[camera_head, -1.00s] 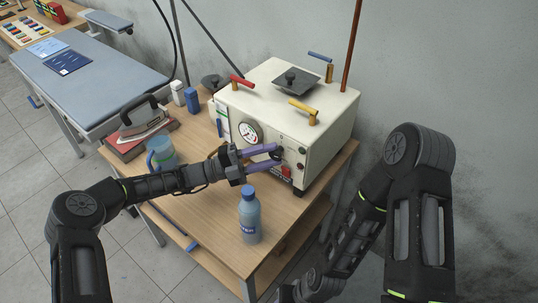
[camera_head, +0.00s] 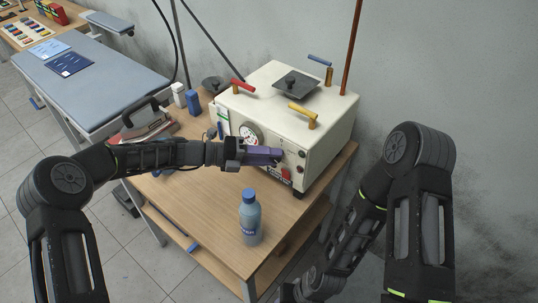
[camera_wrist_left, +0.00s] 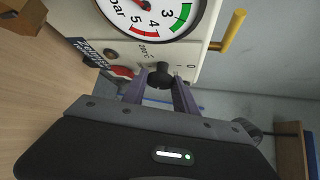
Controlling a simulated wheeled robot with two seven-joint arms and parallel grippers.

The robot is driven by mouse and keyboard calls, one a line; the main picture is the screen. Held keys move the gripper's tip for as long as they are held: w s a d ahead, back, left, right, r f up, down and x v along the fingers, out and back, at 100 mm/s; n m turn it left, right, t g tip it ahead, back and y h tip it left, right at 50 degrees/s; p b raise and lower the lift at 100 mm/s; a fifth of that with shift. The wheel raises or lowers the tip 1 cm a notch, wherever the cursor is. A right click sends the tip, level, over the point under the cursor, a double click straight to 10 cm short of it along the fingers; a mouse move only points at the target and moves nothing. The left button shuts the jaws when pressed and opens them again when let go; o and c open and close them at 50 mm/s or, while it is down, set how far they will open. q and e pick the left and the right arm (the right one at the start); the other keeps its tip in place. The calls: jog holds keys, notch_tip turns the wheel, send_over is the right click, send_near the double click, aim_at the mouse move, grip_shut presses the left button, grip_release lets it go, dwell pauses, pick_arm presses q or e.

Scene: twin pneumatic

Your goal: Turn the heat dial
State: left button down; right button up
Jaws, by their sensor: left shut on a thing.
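The white pneumatic machine (camera_head: 262,98) stands on the wooden table. Its heat dial is a small black knob (camera_wrist_left: 160,75) on the front panel, beside a "200°C" mark in the left wrist view. My left gripper (camera_head: 279,154) reaches the panel from the left and is shut on the dial. In the left wrist view its two purple fingers (camera_wrist_left: 159,88) lie on either side of the knob. In the head view the fingers overlap and mostly hide the dial. Of my right arm only links show at the right; its gripper is out of view.
A blue-capped bottle (camera_head: 250,220) stands on the table in front of the machine, below my left gripper. A pressure gauge (camera_wrist_left: 155,12) and a red switch (camera_head: 286,173) are near the dial. An iron (camera_head: 146,121) and small bottles stand to the left.

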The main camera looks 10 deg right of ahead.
pick_arm(q)
jog(key=m+t+y, duration=0.3)
jog(key=s+m+t+y, duration=0.1)
jog(key=m+t+y, duration=0.2)
jog(key=y, duration=0.1)
jog(key=d+m+t+y+b, duration=0.1)
jog(key=m+t+y, duration=0.1)
jog(key=t+y, duration=0.1)
jog(key=shift+s+d+r+m+y, duration=0.15)
jog(key=shift+m+y, duration=0.25)
jog(key=shift+y, duration=0.3)
jog(key=shift+f+m+t+y+b, duration=0.2)
jog(key=shift+m+t+y+b, duration=0.2)
jog(key=shift+t+y+b, duration=0.25)
jog(key=t+b, duration=0.1)
jog(key=b, duration=0.1)
jog(key=m+t+y+b, duration=0.1)
jog(key=b, duration=0.1)
jog(key=shift+s+f, duration=0.1)
jog(key=shift+f, duration=0.1)
jog(key=shift+r+m+t+y+b, duration=0.3)
jog(key=shift+m+t+b, duration=0.4)
jog(key=shift+b, duration=0.65)
